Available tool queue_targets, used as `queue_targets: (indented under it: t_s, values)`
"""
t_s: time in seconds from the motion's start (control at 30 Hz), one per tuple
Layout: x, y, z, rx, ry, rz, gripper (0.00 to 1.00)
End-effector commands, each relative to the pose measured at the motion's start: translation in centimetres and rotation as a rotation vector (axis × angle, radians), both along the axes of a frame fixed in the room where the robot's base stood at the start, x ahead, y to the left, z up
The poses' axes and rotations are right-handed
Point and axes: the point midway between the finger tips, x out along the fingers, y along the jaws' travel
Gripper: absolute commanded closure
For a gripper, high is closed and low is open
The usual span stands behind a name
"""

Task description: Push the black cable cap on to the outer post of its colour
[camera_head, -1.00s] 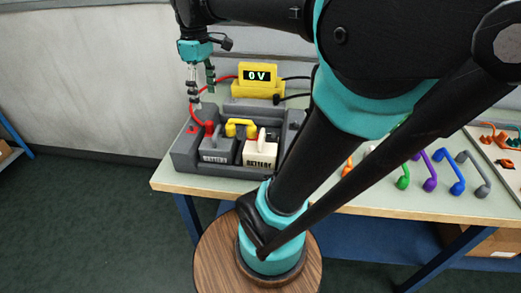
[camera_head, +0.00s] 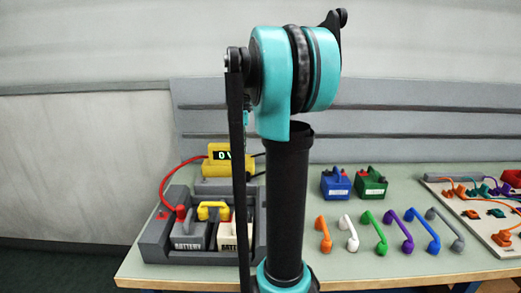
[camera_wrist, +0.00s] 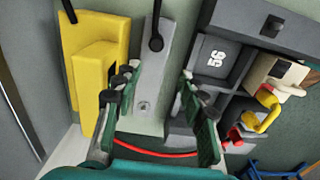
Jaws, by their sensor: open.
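The black cable cap (camera_wrist: 156,43) shows in the wrist view at the end of a black cable, lying on a light grey strip beside the yellow meter (camera_wrist: 97,65). My gripper (camera_wrist: 157,98) is open and empty, with the cap beyond its fingertips in the picture.
The red cap (camera_head: 181,212) sits on the grey battery. A yellow link (camera_head: 212,207) joins the batteries in the dark grey tray (camera_head: 153,243). Several coloured links, such as the purple one (camera_head: 402,236), blue (camera_head: 335,183) and green (camera_head: 370,183) batteries, and a wiring board (camera_head: 450,205) stand right.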

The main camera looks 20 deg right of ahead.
Motion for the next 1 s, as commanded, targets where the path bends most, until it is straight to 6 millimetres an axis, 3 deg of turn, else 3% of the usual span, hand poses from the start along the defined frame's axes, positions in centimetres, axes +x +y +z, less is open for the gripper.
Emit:
queue_targets:
  t_s: [0.23,0.7,1.0]
  values:
    - [0.6,-0.8,-1.4,0.0,0.0,0.018,0.59]
    - [0.6,-0.8,-8.6,0.0,0.0,0.016,0.59]
    - [0.6,-0.8,-9.3,0.0,0.0,0.016,0.59]
